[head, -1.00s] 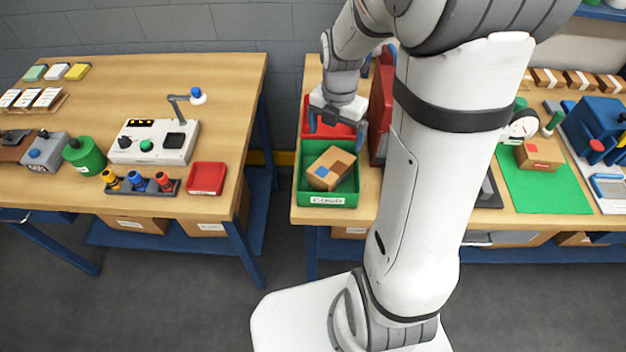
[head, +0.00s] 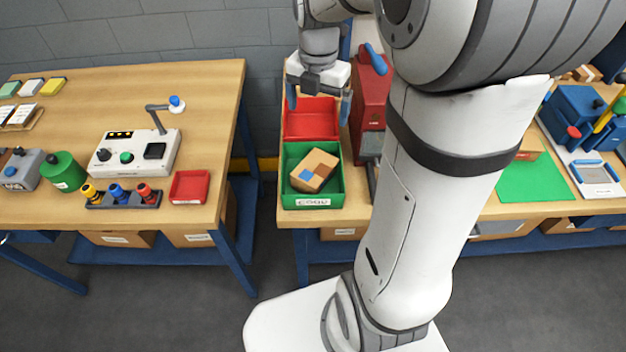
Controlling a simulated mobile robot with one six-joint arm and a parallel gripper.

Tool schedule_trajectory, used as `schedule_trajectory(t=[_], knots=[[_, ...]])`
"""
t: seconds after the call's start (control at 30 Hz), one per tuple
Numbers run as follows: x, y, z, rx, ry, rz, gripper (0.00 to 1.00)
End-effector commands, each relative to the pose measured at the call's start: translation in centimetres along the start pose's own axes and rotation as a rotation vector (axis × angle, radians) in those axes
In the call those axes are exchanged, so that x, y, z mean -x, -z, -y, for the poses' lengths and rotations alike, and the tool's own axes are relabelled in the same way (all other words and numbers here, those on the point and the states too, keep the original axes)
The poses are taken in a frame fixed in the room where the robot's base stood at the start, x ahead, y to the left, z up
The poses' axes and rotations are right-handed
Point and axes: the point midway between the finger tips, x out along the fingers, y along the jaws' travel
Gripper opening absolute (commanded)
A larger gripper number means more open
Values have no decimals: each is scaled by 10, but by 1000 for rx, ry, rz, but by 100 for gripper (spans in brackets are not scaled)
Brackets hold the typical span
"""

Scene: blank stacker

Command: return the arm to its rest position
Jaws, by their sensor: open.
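My gripper (head: 318,102) is open and empty, with its two blue fingertips pointing down. It is raised above the red bin (head: 311,118) at the back of the right bench. My white and grey arm rises from its base in the foreground and covers part of the right bench. A brown block with a blue patch (head: 315,171) lies tilted in the green bin (head: 290,184), in front of the red bin and apart from my gripper.
A red machine with a blue handle (head: 369,92) stands just right of my gripper. The left bench (head: 205,95) holds a control box (head: 139,152), a green canister (head: 63,172) and a small red tray (head: 189,187). A green mat (head: 535,183) lies on the right bench. A gap separates the benches.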

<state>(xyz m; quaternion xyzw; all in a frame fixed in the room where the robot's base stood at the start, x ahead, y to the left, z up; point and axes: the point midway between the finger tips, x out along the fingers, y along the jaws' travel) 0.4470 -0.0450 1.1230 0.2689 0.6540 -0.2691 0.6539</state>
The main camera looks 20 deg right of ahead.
Motion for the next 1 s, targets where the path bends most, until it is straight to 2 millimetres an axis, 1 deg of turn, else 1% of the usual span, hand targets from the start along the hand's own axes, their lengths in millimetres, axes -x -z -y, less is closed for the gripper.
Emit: schedule_trajectory(t=[0.37,0.47,0.57,0.8,1.0], knots=[[0,0,0,-6,-1,1,95],[4,6,3,-88,-8,10,95],[10,17,7,-255,-25,25,95],[24,51,23,-795,-95,49,95],[31,78,37,-1251,-169,38,95]])
